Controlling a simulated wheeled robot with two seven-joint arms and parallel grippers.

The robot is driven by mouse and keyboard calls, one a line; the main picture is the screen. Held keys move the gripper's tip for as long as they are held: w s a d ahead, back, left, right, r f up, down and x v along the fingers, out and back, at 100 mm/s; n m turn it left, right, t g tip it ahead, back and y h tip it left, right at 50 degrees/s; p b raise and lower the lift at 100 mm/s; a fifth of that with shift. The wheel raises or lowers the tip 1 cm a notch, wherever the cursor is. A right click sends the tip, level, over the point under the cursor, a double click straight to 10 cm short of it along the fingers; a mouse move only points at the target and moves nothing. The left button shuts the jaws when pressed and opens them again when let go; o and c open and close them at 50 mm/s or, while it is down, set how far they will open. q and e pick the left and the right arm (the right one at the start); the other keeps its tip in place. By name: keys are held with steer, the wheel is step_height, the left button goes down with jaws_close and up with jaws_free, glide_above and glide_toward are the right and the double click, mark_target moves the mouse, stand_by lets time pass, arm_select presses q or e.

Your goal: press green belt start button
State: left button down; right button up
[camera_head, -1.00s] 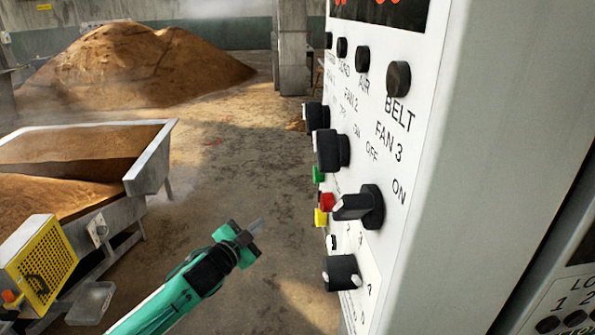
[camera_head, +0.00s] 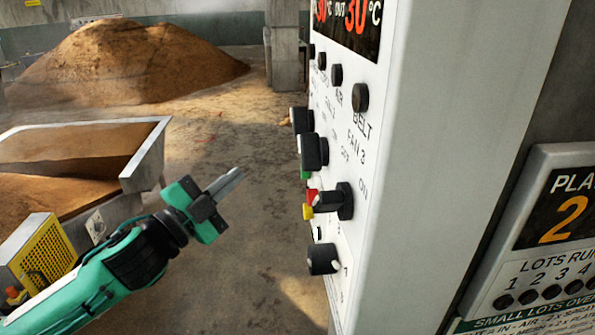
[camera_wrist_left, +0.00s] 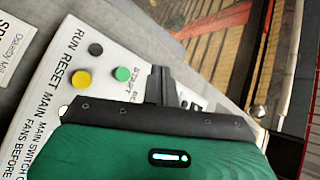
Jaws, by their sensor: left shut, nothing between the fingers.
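A green button (camera_head: 305,174) shows edge-on on the white control panel (camera_head: 345,215) in the head view, partly hidden by a black knob, above a red button (camera_head: 312,195) and a yellow button (camera_head: 307,211). My left gripper (camera_head: 231,180) is shut and empty, left of the panel, its fingers pointing towards it with a visible gap in the picture. In the left wrist view, a green button (camera_wrist_left: 122,73) beside the word START sits just left of my shut fingers (camera_wrist_left: 162,84). Contact with it does not show. My right gripper is out of view.
Several black knobs (camera_head: 322,258) stick out from the panel. A yellow button (camera_wrist_left: 81,80) and a black one (camera_wrist_left: 95,49) are near the green button in the wrist view. A metal grain bin (camera_head: 150,165) stands at left. A lots sign (camera_head: 560,225) is at right.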

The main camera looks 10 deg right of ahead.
arm_select(q)
steer(key=d, duration=0.8)
steer(key=shift+d, duration=0.4)
stand_by(0.5)
stand_by(1.0)
steer(key=shift+d, duration=0.1)
stand_by(0.4)
steer(key=shift+d, duration=0.35)
